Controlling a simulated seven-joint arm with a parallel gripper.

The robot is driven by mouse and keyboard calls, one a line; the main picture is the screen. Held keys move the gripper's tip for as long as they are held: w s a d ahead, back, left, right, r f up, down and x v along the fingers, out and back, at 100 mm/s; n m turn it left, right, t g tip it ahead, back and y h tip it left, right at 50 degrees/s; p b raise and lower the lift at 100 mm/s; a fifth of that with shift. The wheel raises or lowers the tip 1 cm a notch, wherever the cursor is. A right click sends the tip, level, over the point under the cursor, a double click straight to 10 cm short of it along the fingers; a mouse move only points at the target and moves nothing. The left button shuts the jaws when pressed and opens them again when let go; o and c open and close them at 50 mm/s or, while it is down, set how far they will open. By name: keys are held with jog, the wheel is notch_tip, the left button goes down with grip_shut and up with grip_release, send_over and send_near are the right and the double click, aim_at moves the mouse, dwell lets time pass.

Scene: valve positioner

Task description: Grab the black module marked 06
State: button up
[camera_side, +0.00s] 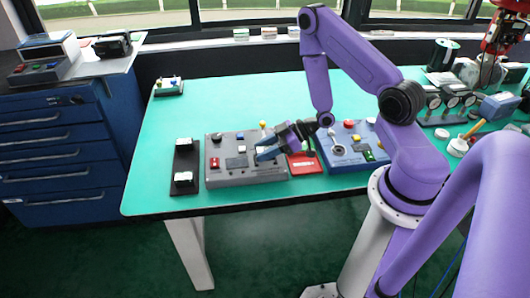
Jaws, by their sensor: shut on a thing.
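My gripper (262,154) is low over the right part of a grey panel (223,174), with its fingers pointing left. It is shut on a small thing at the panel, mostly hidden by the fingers. I cannot make out any marking, so I cannot tell whether this is the black module marked 06. Small modules in red, blue, black, white and yellow sit on the grey panel. A black strip (184,160) left of it bears two black modules with white tops, one at the back (184,142) and one in front (183,178).
A red block (305,163) and a blue panel (345,160) with knobs stand close right of my gripper. Gauges (450,100) and other gear crowd the right end. A small tray (168,87) is at the back left. The green tabletop (240,100) behind the panels is clear.

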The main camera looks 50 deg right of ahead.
aim_at(265, 149)
jog(key=shift+r, duration=4.3)
